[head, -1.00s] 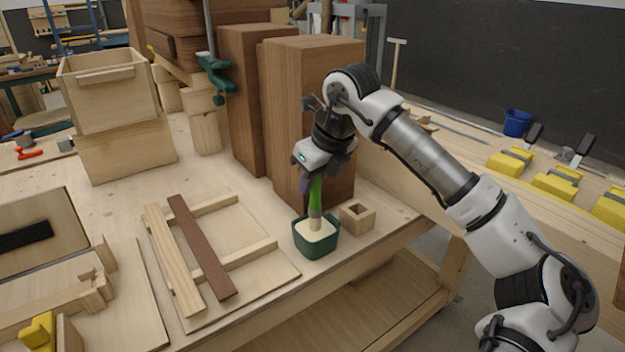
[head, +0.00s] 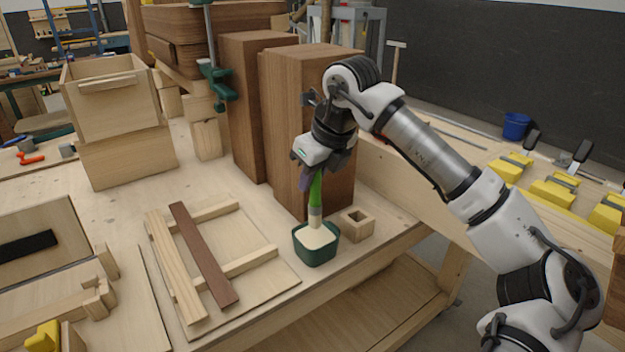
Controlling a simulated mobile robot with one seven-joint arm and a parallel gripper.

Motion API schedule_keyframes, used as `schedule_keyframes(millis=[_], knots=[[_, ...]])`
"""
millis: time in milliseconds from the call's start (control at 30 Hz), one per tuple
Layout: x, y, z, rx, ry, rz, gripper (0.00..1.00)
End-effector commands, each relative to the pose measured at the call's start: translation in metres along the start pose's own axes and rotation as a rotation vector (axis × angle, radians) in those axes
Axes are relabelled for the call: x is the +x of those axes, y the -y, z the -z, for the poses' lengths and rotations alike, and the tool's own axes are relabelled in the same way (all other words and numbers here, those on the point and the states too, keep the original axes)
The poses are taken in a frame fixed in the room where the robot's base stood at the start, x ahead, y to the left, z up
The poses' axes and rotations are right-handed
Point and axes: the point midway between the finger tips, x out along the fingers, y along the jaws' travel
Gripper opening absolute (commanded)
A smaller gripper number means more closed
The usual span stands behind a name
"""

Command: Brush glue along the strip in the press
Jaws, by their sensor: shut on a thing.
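My gripper (head: 312,178) is shut on a brush with a green handle (head: 315,190) and holds it nearly upright. The brush's pale bristles point down into the mouth of a dark green pot (head: 316,253) of cream-coloured glue (head: 315,236). I cannot tell how deep the tip is. Left of the pot, a pale wooden strip (head: 175,265) and a dark brown strip (head: 203,253) lie side by side across two rails of a low wooden frame (head: 250,262). I cannot tell which strip is the one in the press.
A small square wooden holder (head: 357,224) stands right of the pot. Tall brown blocks (head: 310,120) rise close behind my gripper. A green clamp (head: 215,85) and a wooden box (head: 110,90) stand farther back. The bench's front edge is near the pot.

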Motion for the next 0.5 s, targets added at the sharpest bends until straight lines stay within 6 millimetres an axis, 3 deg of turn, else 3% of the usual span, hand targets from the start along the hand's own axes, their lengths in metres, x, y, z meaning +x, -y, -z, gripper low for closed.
schedule_keyframes(millis=[500], knots=[[-0.038,0.000,-0.016,0.000,0.001,0.000,0.00]])
